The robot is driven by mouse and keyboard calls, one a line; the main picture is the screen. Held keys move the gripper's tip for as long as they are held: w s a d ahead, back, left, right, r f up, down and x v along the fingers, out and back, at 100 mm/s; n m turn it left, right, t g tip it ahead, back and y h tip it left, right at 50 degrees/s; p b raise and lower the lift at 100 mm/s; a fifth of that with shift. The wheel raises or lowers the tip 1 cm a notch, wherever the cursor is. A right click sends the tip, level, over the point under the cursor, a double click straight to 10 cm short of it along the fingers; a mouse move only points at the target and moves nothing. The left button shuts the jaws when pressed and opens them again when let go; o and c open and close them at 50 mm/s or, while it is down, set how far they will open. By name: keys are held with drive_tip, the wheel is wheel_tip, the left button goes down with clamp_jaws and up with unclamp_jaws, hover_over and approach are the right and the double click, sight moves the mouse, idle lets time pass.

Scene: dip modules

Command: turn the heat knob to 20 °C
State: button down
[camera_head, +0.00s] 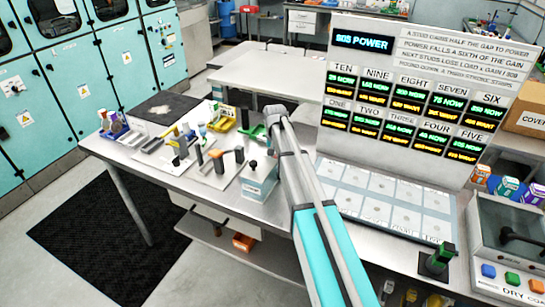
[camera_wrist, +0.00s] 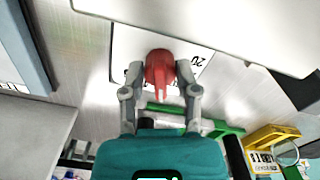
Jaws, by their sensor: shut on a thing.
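The heat knob (camera_wrist: 160,68) is red with a raised ridge and sits on a white dial plate (camera_wrist: 126,55) in the wrist view. A "20" mark (camera_wrist: 196,60) shows upside down on the plate, to the right of the knob. My gripper (camera_wrist: 160,88) has a finger on each side of the knob and is shut on it. The fingers hide parts of the dial. I cannot read exactly where the knob's ridge points against the scale. In the head view my arm covers the knob and the fingertips.
In the head view, a large display panel (camera_head: 372,55) stands right of my arm. Left of it, the table holds a light-blue box with a black ball-topped lever (camera_head: 257,185), small levers and a yellow tray (camera_head: 222,121). A green tray (camera_wrist: 165,107) lies close to my fingers.

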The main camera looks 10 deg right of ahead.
drive_tip(key=n, duration=0.4)
drive_tip(key=shift+w+d+n, duration=0.1)
drive_tip(key=shift+w+n, duration=0.15)
drive_tip(key=shift+n, duration=0.05)
drive_tip(key=n, duration=0.3)
drive_tip(key=shift+n, duration=0.3)
drive_tip(key=n, duration=0.4)
drive_tip(key=shift+d+n, duration=0.1)
drive_tip(key=shift+n, duration=0.2)
drive_tip(key=n, duration=0.4)
drive_tip(key=shift+w, duration=0.1)
drive_tip(key=shift+c, duration=2.1)
unclamp_jaws()
drive_tip(key=shift+o, duration=0.3)
